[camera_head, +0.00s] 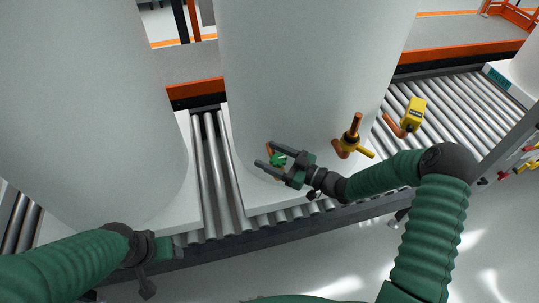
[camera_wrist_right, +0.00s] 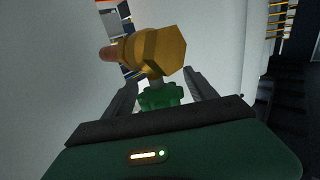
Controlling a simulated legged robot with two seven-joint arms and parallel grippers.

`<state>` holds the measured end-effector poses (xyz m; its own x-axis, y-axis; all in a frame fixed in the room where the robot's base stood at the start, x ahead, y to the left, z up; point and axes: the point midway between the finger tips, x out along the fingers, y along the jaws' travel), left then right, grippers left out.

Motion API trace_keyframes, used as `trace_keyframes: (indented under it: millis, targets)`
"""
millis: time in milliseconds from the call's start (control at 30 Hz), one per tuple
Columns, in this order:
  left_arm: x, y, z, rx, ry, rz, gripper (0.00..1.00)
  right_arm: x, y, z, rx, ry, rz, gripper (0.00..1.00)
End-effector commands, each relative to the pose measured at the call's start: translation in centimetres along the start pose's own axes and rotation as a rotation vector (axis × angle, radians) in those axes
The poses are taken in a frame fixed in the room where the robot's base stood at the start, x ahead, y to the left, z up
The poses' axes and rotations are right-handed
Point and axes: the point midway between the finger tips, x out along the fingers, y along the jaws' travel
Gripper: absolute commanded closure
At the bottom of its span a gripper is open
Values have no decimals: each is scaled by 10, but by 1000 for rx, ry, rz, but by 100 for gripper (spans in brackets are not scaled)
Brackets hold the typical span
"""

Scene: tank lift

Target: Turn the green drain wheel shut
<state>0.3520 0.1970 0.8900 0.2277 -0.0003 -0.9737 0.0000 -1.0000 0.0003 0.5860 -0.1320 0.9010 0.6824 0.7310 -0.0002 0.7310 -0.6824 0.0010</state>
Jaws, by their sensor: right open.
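The green drain wheel (camera_head: 278,159) sits low on the front of the middle white tank (camera_head: 300,80), on a small valve with a copper pipe. In the right wrist view the wheel (camera_wrist_right: 161,96) shows between my fingers, in front of the brass valve body (camera_wrist_right: 155,52). My right gripper (camera_head: 268,156) is open, with its fingers on either side of the wheel. I cannot tell whether they touch it. My left gripper (camera_head: 160,250) is at the lower left, away from the wheel; its fingers are not clear.
A yellow-handled valve (camera_head: 352,140) on a copper pipe stands right of my right gripper. A yellow box-shaped fitting (camera_head: 413,115) is further right. A second white tank (camera_head: 90,110) stands at left. Both tanks are on a roller conveyor (camera_head: 209,170). The floor in front is clear.

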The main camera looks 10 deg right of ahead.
Motion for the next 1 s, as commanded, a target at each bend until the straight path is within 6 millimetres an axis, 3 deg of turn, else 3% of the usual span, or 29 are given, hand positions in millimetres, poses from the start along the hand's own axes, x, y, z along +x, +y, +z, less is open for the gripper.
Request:
trace_keyframes:
  millis: [300,767,1000]
  targets:
    - [0,0,0,0,0,0,33,4,0,0,1,-1,0,36]
    - [0,0,0,0,0,0,33,4,1,0,1,-1,1,96]
    - [-1,0,0,0,0,0,33,4,1,0,2,0,18,97]
